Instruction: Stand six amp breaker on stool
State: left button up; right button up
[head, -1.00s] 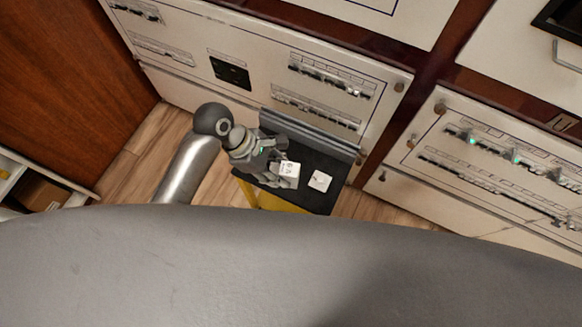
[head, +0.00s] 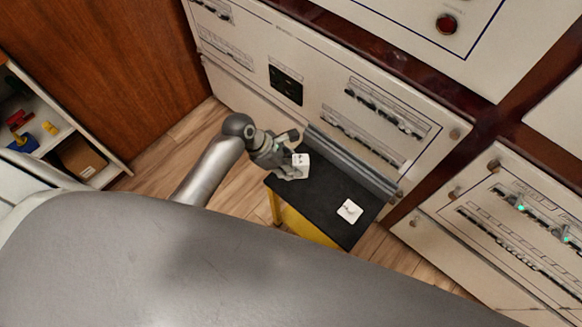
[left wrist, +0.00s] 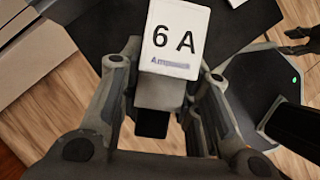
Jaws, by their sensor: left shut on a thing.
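My left gripper (head: 291,166) is shut on a white breaker (head: 301,165) near the left end of the stool (head: 315,196), which has a black top and yellow legs. In the left wrist view the breaker (left wrist: 174,38) shows "6 A" on its face, between the fingers, with a grey lower part under the label. The black stool top lies behind it. I cannot tell whether the breaker touches the stool. Dark finger shapes at the right edge of the left wrist view look like my right gripper (left wrist: 300,42); its jaws are unclear.
A flat white square piece (head: 349,211) lies on the stool top toward its right end. Cream breaker panels (head: 330,85) rise close behind the stool. A shelf (head: 60,140) with small coloured things stands at the left. Wood floor is clear left of the stool.

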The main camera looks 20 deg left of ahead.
aim_at(290, 162)
pick_arm(q)
jog(key=w+f, duration=0.1)
jog(key=f, duration=0.1)
jog(key=w+a+f+b, duration=0.1)
jog(key=w, duration=0.1)
jog(key=shift+a+f, duration=0.15)
jog(key=shift+f, duration=0.25)
notch_tip(290, 162, down, 2)
jog(key=shift+f+b, duration=0.25)
jog(key=shift+b, duration=0.15)
jog(key=shift+f, duration=0.2)
jog(key=shift+f, duration=0.1)
jog(key=o, duration=1.2)
jog(key=shift+c, duration=0.2)
jog(key=p+v, duration=0.2)
jog(key=v, duration=1)
jog(key=shift+p, duration=0.35)
